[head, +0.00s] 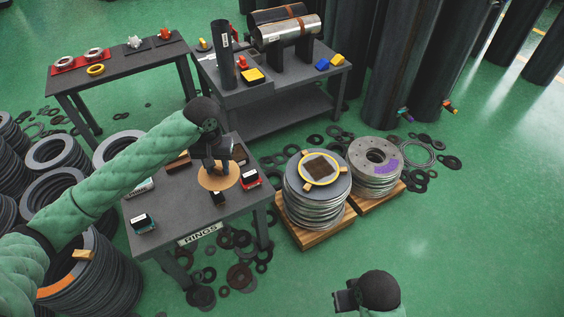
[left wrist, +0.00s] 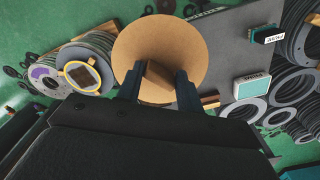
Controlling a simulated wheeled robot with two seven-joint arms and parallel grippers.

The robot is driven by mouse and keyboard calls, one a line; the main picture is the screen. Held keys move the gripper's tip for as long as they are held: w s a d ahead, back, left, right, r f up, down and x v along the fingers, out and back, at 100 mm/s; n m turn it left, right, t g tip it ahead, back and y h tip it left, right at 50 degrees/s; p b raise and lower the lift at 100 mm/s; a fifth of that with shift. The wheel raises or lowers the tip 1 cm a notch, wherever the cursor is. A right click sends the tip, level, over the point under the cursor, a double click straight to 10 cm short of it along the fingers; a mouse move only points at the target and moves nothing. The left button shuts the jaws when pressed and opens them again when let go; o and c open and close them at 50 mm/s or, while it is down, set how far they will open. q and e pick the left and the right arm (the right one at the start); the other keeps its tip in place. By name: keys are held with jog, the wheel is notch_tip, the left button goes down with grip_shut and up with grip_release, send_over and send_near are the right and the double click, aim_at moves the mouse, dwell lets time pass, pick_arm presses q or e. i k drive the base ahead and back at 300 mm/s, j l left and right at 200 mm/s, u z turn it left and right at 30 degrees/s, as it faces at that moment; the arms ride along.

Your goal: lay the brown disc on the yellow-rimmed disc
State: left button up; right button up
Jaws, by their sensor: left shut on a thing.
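The brown disc (head: 216,178) is at the "RINGS" table; in the left wrist view it shows as a broad tan round (left wrist: 160,35) with a brown block (left wrist: 157,80) on its face. My left gripper (head: 218,165) is shut on this block, its two dark fingers (left wrist: 158,88) on either side. I cannot tell whether the disc touches anything below. The yellow-rimmed disc (head: 342,177) lies on top of a stack of grey discs to the right, with a dark square in its middle; it also shows in the left wrist view (left wrist: 67,72). My right gripper (head: 343,300) is at the bottom edge, away from both.
The table (head: 170,215) bears small labelled boxes, a red one (head: 249,178) right beside the disc. A second stack (head: 376,155) adjoins the yellow-rimmed one on wooden pallets. Loose rings litter the floor around the table. Open green floor lies at right.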

aim_at(318, 168)
jog(key=i+j+z, duration=0.2)
jog(key=i+j, duration=0.15)
jog(key=j, duration=0.3)
jog(key=i+j+z, duration=0.1)
jog(key=j, duration=0.25)
jog(key=i+z, duration=0.1)
jog(key=z, duration=1.4)
